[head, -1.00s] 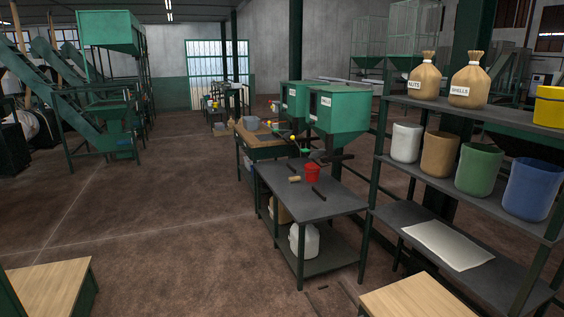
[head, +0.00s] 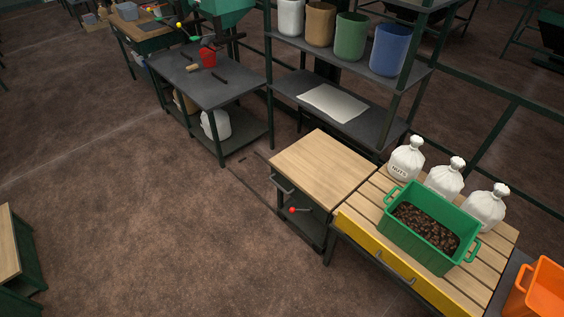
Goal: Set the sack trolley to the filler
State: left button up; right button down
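No sack trolley can be clearly made out in the head view. A low wooden-topped unit (head: 322,160) has a grey handle on its left side and a red-knobbed lever (head: 292,210) below the top; I cannot tell whether it is a trolley. A green hopper (head: 222,10), possibly the filler, is cut off by the top edge above a grey workbench (head: 212,84). Neither of my grippers is in view.
A slatted table (head: 500,248) with a yellow front holds a green crate (head: 435,260) of dark pieces and three white sacks (head: 445,180). A shelf rack (head: 290,92) holds several buckets. An orange bin (head: 545,290) is at lower right. Open brown floor (head: 130,220) lies at left.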

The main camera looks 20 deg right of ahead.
aim_at(317, 172)
jog(key=k, duration=0.5)
jog(key=z, duration=0.35)
jog(key=i, duration=0.5)
jog(key=z, duration=0.45)
